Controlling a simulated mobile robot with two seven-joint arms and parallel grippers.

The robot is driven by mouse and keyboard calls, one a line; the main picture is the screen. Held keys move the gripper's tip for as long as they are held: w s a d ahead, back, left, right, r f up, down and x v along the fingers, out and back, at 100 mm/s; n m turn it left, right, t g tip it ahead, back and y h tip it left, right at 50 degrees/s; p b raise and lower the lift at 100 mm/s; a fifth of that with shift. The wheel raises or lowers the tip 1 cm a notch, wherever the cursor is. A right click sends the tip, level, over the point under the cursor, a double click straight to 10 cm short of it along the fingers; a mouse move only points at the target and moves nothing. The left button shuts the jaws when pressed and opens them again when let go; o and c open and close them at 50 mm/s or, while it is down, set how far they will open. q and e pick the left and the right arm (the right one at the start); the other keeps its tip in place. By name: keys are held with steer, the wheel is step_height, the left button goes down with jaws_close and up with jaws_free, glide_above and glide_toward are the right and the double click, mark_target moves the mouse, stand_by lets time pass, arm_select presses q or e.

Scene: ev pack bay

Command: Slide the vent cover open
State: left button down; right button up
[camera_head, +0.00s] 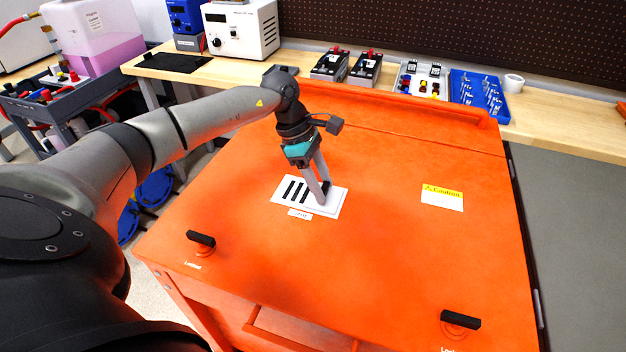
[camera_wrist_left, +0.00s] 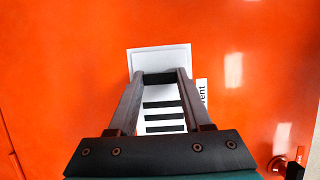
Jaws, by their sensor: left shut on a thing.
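The vent cover (camera_head: 283,186) is a white plate with black stripes on the orange lid, above a small "Vent" label (camera_head: 300,214). My left gripper (camera_head: 323,194) reaches down to the right part of the plate. It is shut on a black grip bar (camera_wrist_left: 159,78) of the vent cover, with one finger at each end of the bar in the wrist view. Black stripes show between the fingers there, and white plate shows beyond the bar. The fingers partly hide the bar in the head view. My right gripper is not in view.
The orange lid (camera_head: 400,240) has two black latch handles, left (camera_head: 201,239) and right (camera_head: 460,319), near its front edge. A caution label (camera_head: 442,196) lies to the right. The lid around the vent is clear. A workbench with meters and a blue tray (camera_head: 478,92) stands behind.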

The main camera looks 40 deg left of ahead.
arm_select(q)
steer(key=shift+d, duration=0.2)
steer(key=c, duration=0.6)
jaws_free()
steer(key=shift+w+d, duration=0.1)
steer(key=shift+o, duration=1.4)
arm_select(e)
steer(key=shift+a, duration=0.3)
arm_select(q)
steer(key=shift+r, duration=0.1)
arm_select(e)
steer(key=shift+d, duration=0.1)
arm_select(q)
steer(key=shift+a+r, duration=0.25)
steer(key=shift+r, duration=0.05)
steer(key=p+v, duration=0.2)
steer(key=v, duration=1.2)
steer(key=shift+r, duration=0.2)
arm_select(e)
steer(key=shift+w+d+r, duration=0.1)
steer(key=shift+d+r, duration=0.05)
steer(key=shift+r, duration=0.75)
arm_select(q)
steer(key=shift+a, duration=0.15)
